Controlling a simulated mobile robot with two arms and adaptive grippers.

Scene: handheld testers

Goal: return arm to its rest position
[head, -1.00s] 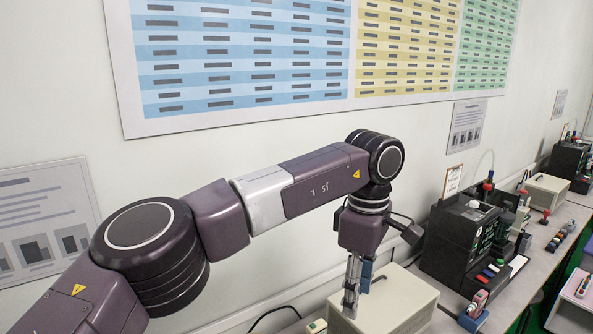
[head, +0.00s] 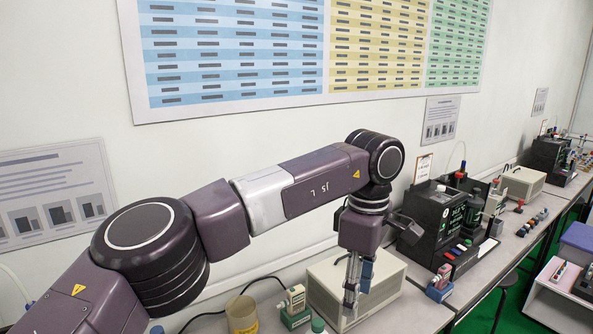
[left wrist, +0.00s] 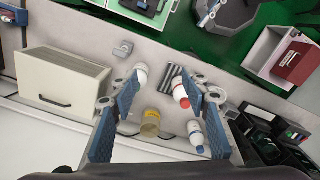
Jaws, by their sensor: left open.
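My left arm comes in from the lower left in the head view and bends down at the wrist. My left gripper (head: 356,286) points downward in front of a beige box (head: 385,300). In the left wrist view my left gripper (left wrist: 160,88) has its two blue-padded fingers spread wide, with nothing held between them. Bottles and a yellowish jar (left wrist: 151,124) show below, in the gap between the fingers, apart from them. My right arm and gripper are in no view.
A bench (head: 412,310) runs along the wall with a black tester (head: 432,235), a green-and-white tester (head: 296,302) and a yellowish jar (head: 242,314). A white table (head: 545,300) stands at right. Green floor (head: 486,308) lies between. A poster (head: 225,113) hangs behind.

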